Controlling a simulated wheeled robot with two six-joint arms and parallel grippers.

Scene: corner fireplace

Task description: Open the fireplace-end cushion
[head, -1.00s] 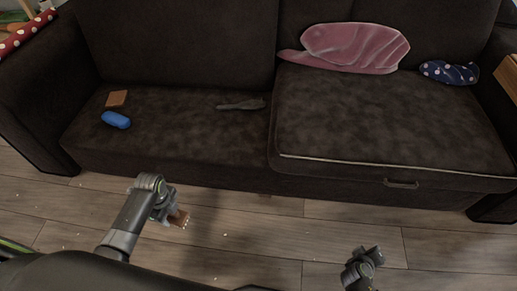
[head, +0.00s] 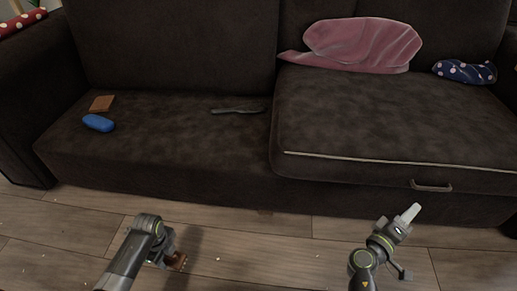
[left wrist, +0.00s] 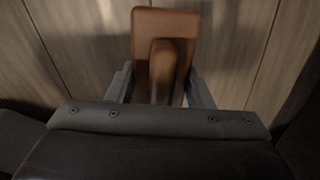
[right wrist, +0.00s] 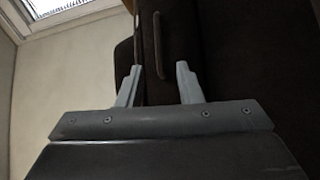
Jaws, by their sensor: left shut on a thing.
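The dark brown sofa has a right-hand seat cushion (head: 390,120) with a pale line along its front edge and a metal handle (head: 432,186) below. The cushion lies flat and closed. My right gripper (head: 411,213) is in front of the sofa, a little left of and below the handle in the head view. In the right wrist view its fingers (right wrist: 159,80) are apart and empty, and the handle (right wrist: 159,45) shows beyond them, not touched. My left gripper (head: 172,261) is low over the floor, shut on a brown object (left wrist: 167,45) with a rounded middle piece.
On the left seat (head: 170,140) lie a blue object (head: 98,123), a small brown block (head: 102,103) and a dark flat object (head: 237,111). A pink pillow (head: 355,45) and a blue dotted item (head: 464,71) rest on the right side. Floor in front is mostly clear.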

